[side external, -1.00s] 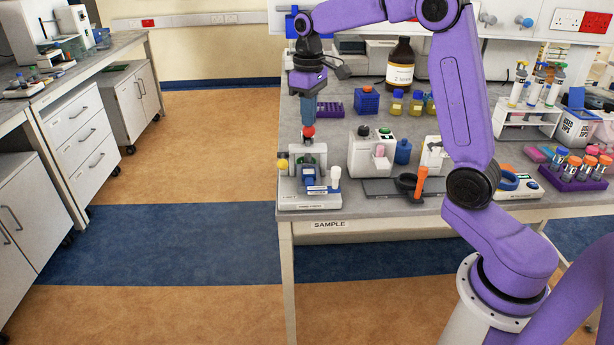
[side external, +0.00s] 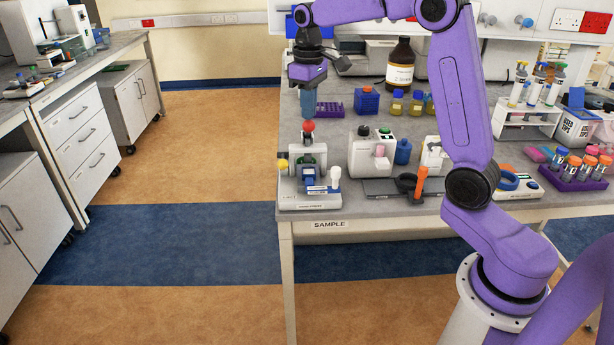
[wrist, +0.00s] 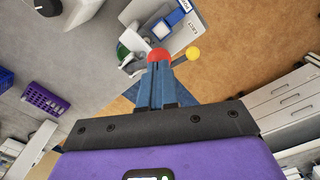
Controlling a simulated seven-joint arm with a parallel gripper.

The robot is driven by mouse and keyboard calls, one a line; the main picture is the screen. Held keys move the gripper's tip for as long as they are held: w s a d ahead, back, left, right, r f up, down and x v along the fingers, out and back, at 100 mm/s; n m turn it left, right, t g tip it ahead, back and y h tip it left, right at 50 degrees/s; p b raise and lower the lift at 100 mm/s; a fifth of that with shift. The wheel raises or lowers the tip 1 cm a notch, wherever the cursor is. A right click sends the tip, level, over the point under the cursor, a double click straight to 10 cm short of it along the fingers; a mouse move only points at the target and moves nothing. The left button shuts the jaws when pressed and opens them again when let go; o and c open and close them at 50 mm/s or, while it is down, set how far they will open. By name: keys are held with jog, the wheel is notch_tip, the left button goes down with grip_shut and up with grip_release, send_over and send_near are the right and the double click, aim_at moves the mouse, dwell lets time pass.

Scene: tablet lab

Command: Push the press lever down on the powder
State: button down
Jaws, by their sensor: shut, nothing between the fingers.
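The tablet press (side external: 309,178) is a small white and grey device at the front left corner of the bench. Its lever has a red ball knob (side external: 309,126), standing up at the top. A yellow knob (side external: 283,164) sticks out on its left side. My gripper (side external: 308,114) is shut and empty, pointing down just above the red knob, with a slight gap or light contact that I cannot tell apart. In the wrist view the closed blue fingertips (wrist: 159,64) overlap the red knob (wrist: 159,55). The powder is not distinguishable.
A white device (side external: 372,152) with a green button stands right of the press. A blue bottle (side external: 403,152), an orange-handled tool (side external: 420,182) and a purple rack (side external: 329,109) are nearby. The bench's front and left edges lie close to the press.

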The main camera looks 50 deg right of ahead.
jog(key=shift+r, duration=2.5)
jog(key=s+a+f+n, duration=0.2)
jog(key=s+a, duration=0.4)
jog(key=s, duration=0.1)
jog(key=s+a+f+n, duration=0.2)
jog(key=s+a+f, duration=0.1)
jog(key=s+a, duration=0.35)
jog(key=s+d+f+n, duration=0.1)
jog(key=s+f, duration=0.3)
jog(key=s, duration=0.6)
jog(key=s+d+f+n, duration=0.1)
jog(key=s+f+n, duration=0.2)
jog(key=s, duration=0.7)
jog(key=shift+s+f+n, duration=0.35)
jog(key=shift+s+n, duration=0.05)
jog(key=shift+n, duration=0.4)
